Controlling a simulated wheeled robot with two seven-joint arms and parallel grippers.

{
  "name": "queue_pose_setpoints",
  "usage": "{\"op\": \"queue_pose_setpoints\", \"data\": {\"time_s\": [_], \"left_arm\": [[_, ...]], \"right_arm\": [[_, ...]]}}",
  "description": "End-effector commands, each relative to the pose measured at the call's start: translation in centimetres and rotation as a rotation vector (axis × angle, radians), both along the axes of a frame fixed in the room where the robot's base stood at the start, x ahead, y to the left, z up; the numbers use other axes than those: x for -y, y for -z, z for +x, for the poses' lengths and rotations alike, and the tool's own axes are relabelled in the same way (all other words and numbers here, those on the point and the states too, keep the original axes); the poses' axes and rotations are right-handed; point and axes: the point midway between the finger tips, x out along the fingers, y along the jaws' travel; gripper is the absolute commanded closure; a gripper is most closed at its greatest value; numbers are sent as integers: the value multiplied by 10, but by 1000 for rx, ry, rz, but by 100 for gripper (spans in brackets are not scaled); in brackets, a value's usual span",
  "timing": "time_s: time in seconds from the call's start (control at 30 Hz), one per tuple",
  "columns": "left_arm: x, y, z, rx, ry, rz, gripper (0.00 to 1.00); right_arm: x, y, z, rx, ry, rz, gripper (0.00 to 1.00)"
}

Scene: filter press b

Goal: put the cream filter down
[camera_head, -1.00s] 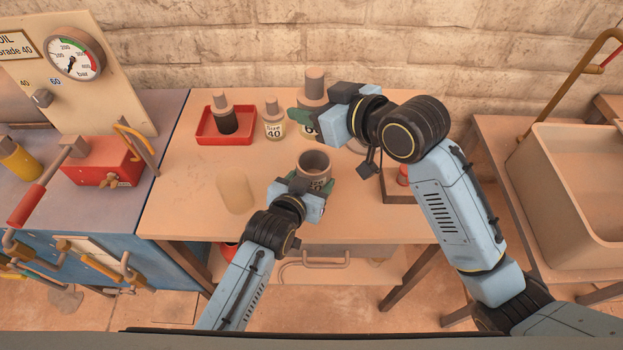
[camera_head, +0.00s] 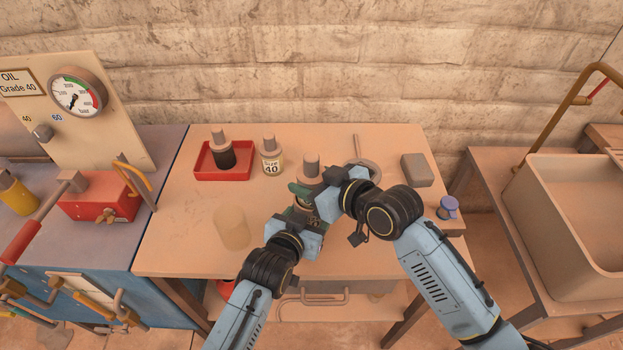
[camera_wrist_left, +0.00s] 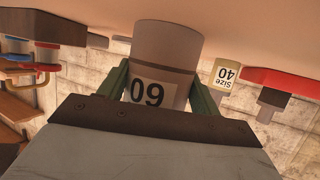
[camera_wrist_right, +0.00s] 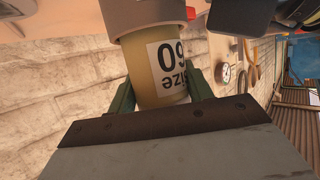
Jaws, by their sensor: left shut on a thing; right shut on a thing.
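My left gripper (camera_head: 303,216) is shut on a grey-brown cup (camera_wrist_left: 168,50) labelled 60. My right gripper (camera_head: 302,190) is shut on a yellowish-cream piece labelled Size 60 (camera_wrist_right: 155,72), with a grey knob (camera_head: 311,162) on top. This piece is upright directly over the cup; whether it has entered the cup I cannot tell. Both grippers hide much of the pair in the head view.
A red tray (camera_head: 248,172) with a dark knobbed piece (camera_head: 221,158) and a Size 40 piece (camera_head: 271,160) stand behind. A round pan, a grey block (camera_head: 416,168) and a blue-capped item (camera_head: 448,207) are right.

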Motion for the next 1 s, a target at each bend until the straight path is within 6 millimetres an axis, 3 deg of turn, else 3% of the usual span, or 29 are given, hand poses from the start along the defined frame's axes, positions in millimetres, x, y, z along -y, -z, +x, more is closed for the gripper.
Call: {"op": "queue_pose_setpoints", "data": {"time_s": [0.6, 0.63, 0.77, 1.0], "left_arm": [[0, 0, 0, -1, 0, 0, 70], [0, 0, 0, -1, 0, 0, 70], [0, 0, 0, -1, 0, 0, 70], [0, 0, 0, -1, 0, 0, 70]], "right_arm": [[0, 11, 0, 0, 0, 0, 73], [0, 12, 0, -1, 0, 0, 47], [0, 12, 0, -1, 0, 1, 30], [0, 11, 0, -1, 0, 1, 28]]}}
